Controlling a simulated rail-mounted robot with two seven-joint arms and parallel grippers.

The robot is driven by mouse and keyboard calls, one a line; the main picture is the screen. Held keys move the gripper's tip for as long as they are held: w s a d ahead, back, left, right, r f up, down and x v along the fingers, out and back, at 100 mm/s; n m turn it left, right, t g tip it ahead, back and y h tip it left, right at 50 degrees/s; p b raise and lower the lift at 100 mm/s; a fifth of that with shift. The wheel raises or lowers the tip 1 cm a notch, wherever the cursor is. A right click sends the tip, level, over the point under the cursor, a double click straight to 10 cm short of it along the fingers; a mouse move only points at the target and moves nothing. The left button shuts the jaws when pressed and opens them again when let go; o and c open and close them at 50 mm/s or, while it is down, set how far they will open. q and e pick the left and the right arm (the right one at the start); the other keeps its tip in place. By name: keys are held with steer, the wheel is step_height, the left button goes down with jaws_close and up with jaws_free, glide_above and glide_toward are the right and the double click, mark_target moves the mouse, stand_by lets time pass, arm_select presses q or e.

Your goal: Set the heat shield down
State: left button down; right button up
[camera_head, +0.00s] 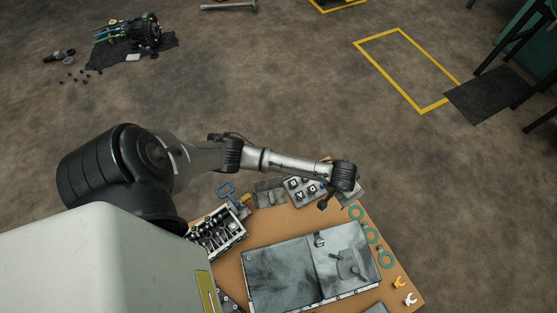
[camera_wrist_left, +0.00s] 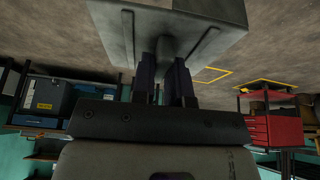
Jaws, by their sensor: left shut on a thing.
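The heat shield (camera_wrist_left: 120,35) is a grey, folded metal piece at the top of the left wrist view. My left gripper (camera_wrist_left: 163,72) has its two dark fingers closed on the near side of it. In the head view my left arm reaches in from the left over the table, with its dark wrist above the table's far right part. A grey sheet edge (camera_head: 353,192) shows beside that wrist; the arm hides most of it, and I cannot tell its height above the table. My right gripper is in neither view.
A dark mat with parts (camera_head: 140,45) lies far left.

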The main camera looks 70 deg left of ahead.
arm_select(q)
steer(key=s+a+f+b, duration=0.2)
steer(key=s+f, duration=0.2)
steer(key=f, duration=0.4)
steer(key=s+a+f+b, duration=0.1)
steer(key=s+f, duration=0.3)
steer(key=f, duration=0.3)
steer(key=m+b, duration=0.1)
steer(key=b, duration=0.8)
glide_above(276, 221)
step_height(276, 221, down, 21)
step_height(276, 221, down, 4)
steer(key=b, duration=0.3)
steer(key=shift+a, duration=0.15)
steer(key=shift+r, duration=0.15)
steer(key=shift+s, duration=0.1)
